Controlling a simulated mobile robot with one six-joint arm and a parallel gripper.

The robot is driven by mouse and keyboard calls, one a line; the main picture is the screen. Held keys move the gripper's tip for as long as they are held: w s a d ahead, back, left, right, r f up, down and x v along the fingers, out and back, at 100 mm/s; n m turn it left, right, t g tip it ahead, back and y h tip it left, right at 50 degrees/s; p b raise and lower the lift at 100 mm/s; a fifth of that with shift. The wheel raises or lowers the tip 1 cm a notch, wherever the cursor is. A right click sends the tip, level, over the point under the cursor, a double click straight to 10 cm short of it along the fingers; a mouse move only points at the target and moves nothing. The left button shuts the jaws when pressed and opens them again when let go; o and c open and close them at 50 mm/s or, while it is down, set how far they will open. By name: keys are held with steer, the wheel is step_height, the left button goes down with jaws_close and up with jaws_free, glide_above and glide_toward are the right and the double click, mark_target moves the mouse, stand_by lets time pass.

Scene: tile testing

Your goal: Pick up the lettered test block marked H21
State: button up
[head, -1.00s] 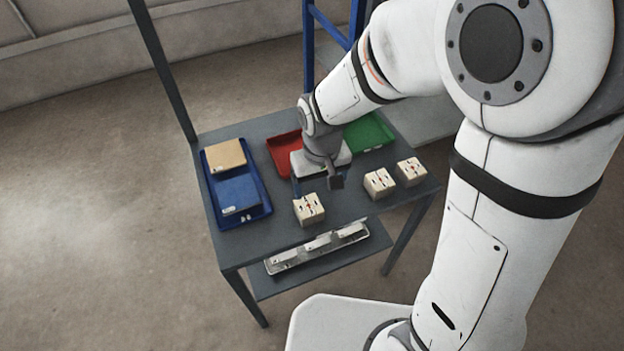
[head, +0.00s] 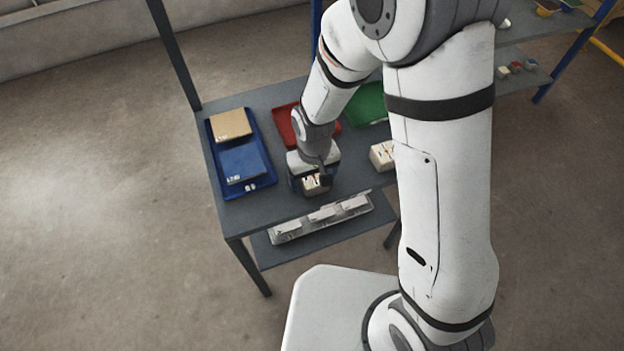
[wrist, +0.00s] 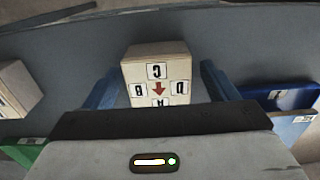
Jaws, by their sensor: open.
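A pale wooden block (wrist: 158,65) with black letters on white labels and a red arrow stands between the fingers of my gripper (wrist: 160,84) in the wrist view. The letters C, B, U and part of an A show upside down; I see no H21 mark. My gripper is open, a blue finger on each side of the block, with a visible gap at both sides. In the head view my gripper (head: 314,177) is low over the same block (head: 317,184), which it partly hides. Another block (head: 382,155) stands to the right; it is probably the one at the wrist view's left edge (wrist: 14,90).
A blue tray (head: 264,183) with a cardboard box (head: 231,124) and a blue box (head: 243,161) lies at the table's left. A red tray (head: 286,128) and a green tray (head: 368,104) lie behind. White pieces (head: 322,213) sit on a metal rack at the front.

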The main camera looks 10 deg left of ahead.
steer(key=c, duration=1.3)
